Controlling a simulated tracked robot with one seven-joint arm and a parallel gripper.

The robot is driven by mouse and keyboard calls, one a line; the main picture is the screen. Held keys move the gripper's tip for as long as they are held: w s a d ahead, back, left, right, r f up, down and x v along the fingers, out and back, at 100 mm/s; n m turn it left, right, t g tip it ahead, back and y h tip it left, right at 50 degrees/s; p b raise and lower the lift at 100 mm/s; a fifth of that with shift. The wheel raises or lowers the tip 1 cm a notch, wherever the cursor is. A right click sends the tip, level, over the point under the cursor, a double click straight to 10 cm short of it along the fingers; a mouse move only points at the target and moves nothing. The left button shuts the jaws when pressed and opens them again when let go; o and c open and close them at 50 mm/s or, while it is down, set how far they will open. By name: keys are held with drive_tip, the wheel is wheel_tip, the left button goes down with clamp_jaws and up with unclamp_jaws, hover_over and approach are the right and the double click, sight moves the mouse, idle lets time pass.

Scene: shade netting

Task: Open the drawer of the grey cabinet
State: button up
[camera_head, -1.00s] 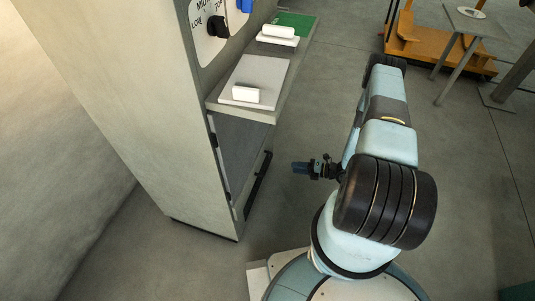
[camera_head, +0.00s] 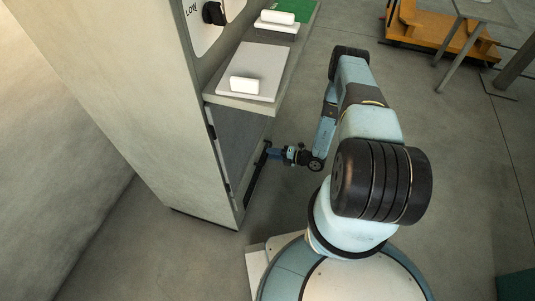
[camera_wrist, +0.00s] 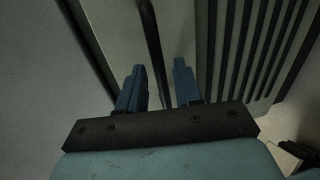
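The grey cabinet (camera_head: 150,110) stands at the left of the head view. Its lower front carries a dark bar handle (camera_head: 254,181), which I take as the drawer's handle. The front panel behind it (camera_head: 238,137) is seen steeply from above, and no opened gap shows there. My gripper (camera_head: 270,153) is at the handle's upper part in the head view. In the wrist view my gripper (camera_wrist: 160,82) has its two blue fingers apart, and the handle bar (camera_wrist: 151,40) runs between them. Whether either finger touches the bar I cannot tell.
A shelf (camera_head: 240,103) juts from the cabinet above my gripper, with white blocks on it. A dark knob (camera_head: 213,13) is higher up. The wrist view shows a slatted panel (camera_wrist: 255,50) at right.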

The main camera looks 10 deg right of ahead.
drive_tip(key=shift+x, duration=1.45)
drive_tip(key=shift+c, duration=0.5)
clamp_jaws()
